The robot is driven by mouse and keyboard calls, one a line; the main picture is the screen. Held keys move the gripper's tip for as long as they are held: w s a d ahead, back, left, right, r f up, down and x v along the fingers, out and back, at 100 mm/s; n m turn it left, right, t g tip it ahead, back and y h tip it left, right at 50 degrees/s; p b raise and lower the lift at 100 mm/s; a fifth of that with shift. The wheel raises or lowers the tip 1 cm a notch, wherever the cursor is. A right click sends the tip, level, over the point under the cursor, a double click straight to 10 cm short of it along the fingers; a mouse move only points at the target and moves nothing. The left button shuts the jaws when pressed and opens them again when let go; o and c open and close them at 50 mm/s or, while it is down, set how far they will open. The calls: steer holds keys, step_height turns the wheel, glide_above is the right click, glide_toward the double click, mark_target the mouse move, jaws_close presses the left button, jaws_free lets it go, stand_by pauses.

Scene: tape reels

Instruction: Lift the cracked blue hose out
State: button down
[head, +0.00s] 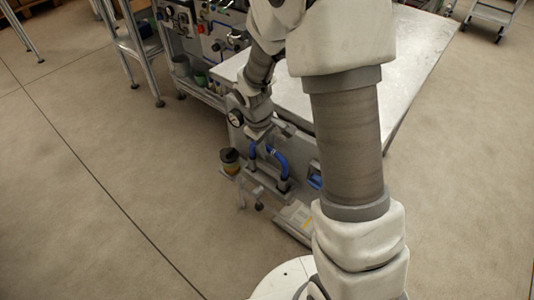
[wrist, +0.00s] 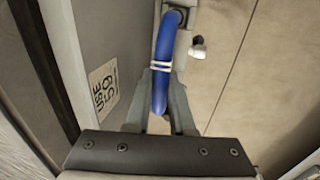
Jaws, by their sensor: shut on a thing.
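The blue hose (wrist: 160,98) runs up through the middle of the wrist view, with white bands around it near my fingertips. My gripper (wrist: 161,76) is shut on the hose, one finger on each side. In the head view the hose (head: 279,160) curves down into a grey fitting at the front of the bench. Another blue length (head: 252,152) shows to its left; my gripper (head: 268,136) hides how the two join. Its upper end in the wrist view meets a grey fitting (wrist: 183,43). I cannot make out a crack.
The bench top (head: 425,40) lies behind and right of my arm. A dark cup with a yellowish band (head: 230,160) stands left of the hose. A grey panel with a label (wrist: 103,88) is close on the left in the wrist view.

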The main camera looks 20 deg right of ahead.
step_height(320, 180, up, 9)
steer(key=p, duration=0.3)
steer(key=shift+r, duration=0.1)
step_height(320, 180, up, 6)
steer(key=p, duration=0.4)
steer(key=shift+f+p, duration=0.2)
steer(key=shift+p, duration=0.1)
